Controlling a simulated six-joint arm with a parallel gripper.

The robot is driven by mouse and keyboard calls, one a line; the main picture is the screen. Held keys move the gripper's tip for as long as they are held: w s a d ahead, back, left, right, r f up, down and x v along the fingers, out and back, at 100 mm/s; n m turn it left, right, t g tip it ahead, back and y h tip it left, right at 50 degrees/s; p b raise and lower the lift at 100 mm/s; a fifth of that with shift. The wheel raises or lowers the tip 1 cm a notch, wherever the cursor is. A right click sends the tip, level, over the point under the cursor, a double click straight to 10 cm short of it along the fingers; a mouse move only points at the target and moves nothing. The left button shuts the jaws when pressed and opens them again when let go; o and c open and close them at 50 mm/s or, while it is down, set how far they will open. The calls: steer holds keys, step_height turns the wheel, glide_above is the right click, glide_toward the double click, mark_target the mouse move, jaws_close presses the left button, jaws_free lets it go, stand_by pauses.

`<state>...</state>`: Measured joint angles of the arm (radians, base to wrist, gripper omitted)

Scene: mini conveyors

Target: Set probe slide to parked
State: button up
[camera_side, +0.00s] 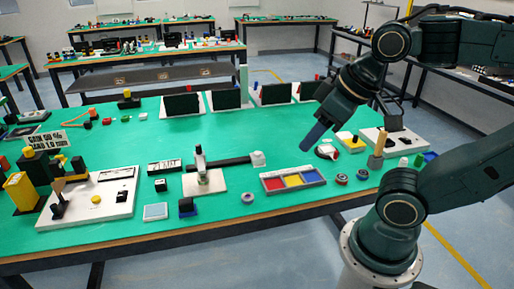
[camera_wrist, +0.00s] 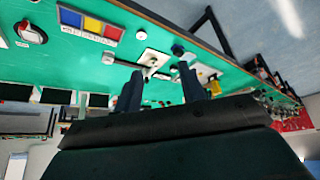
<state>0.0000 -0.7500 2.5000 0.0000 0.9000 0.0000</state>
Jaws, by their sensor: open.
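No label reading probe slide is legible. A white-based unit (camera_side: 205,182) with a small upright post stands near the front middle of the green table. A black bar (camera_side: 231,162) runs right from beside it to a pale end block (camera_side: 258,158). I cannot tell for certain which part slides or its setting. The white unit also shows upside down in the wrist view (camera_wrist: 153,58), beyond my fingers. My gripper (camera_side: 314,137) hangs above the table, right of the unit and apart from everything. Its two fingers show apart and empty in the wrist view (camera_wrist: 160,86).
A tray with red, yellow and blue sections (camera_side: 293,181) lies right of the unit. A white panel (camera_side: 92,198) with knobs stands at left. Dark screens (camera_side: 228,97) line the back. The table's middle is clear.

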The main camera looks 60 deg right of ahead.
steer(key=shift+w, duration=0.1)
stand_by(0.4)
steer(key=w+d+f+n+y, duration=0.1)
steer(key=w+d+n, duration=0.1)
steer(key=w, duration=0.8)
steer(key=w+d+f+n+y, duration=0.1)
steer(key=w+d, duration=0.2)
steer(key=w, duration=0.8)
steer(key=n+t+y, duration=0.1)
steer(key=n+t, duration=0.1)
steer(key=t, duration=0.1)
glide_toward(199, 145)
steer(key=v, duration=0.3)
steer(key=shift+d+r, duration=0.2)
steer(key=shift+d, duration=0.05)
steer(key=shift+a+x, duration=0.15)
steer(key=shift+x, duration=3.3)
steer(key=shift+a+x, duration=0.1)
steer(key=shift+x, duration=3.35)
